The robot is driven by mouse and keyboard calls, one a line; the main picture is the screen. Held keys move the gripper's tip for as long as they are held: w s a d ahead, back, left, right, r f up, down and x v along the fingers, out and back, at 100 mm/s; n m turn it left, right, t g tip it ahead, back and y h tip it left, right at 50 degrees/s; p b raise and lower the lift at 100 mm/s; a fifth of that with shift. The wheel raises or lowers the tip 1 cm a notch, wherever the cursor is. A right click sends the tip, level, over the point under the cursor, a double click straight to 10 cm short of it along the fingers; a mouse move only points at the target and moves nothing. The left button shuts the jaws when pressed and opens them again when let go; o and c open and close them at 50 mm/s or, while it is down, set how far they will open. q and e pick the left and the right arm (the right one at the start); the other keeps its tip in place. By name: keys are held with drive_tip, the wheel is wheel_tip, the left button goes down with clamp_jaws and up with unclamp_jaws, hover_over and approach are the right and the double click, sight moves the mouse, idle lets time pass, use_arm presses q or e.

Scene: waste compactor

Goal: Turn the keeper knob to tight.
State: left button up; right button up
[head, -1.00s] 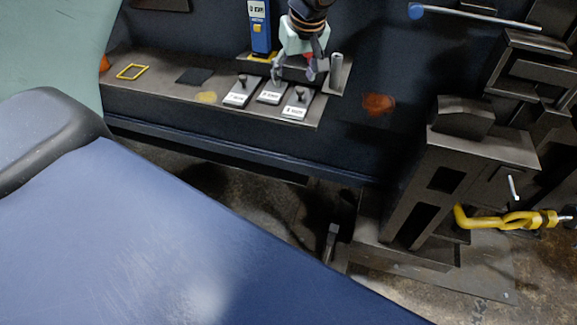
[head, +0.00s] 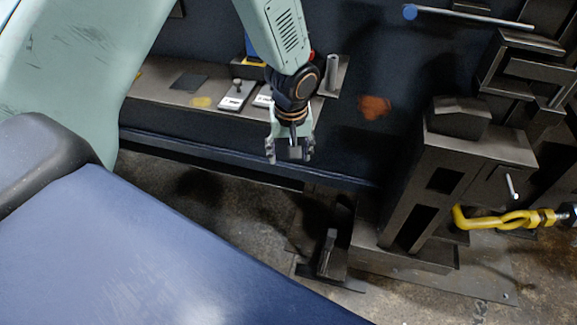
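My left gripper (head: 290,152) hangs in front of and below the shelf's front edge, fingers pointing down and spread apart. A small dark grey piece shows between the fingers; I cannot tell what it is. On the shelf, a white-labelled plate (head: 232,102) carries a small dark upright knob (head: 238,84). A second labelled plate (head: 263,100) is partly hidden by my arm, and the rest of that row is hidden behind my wrist. The labels are too small to read, so I cannot tell which knob is the keeper knob. My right gripper is not in view.
The shelf (head: 165,96) also holds a dark pad (head: 188,81) and a grey upright cylinder (head: 332,70). A dark metal post structure (head: 425,165) with a yellow hook (head: 490,219) stands at right. A dark upright piece (head: 327,252) stands on the floor below.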

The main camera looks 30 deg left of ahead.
use_arm(q)
drive_tip(key=shift+s+d+f+m, duration=0.15)
drive_tip(key=shift+s+d+f, duration=0.1)
drive_tip(key=shift+s+f, duration=0.3)
drive_tip(key=shift+s+d+f+m, duration=0.2)
drive_tip(key=shift+s+f, duration=0.2)
drive_tip(key=shift+f, duration=0.15)
drive_tip(key=shift+s+r, duration=0.1)
drive_tip(key=s+d+f+m+b, duration=0.1)
drive_tip(key=s+f+m, duration=0.1)
drive_tip(key=s+f, duration=0.3)
drive_tip(key=s+d+f+m+g+b, duration=0.1)
drive_tip(key=s+f, duration=0.4)
drive_tip(key=s, duration=0.9)
drive_tip(key=s+d+f+m+b, duration=0.1)
drive_tip(key=s+f+m+b, duration=0.1)
drive_tip(key=s+f, duration=0.4)
drive_tip(key=s+m, duration=0.1)
drive_tip(key=s, duration=0.3)
drive_tip(key=shift+h, duration=0.4)
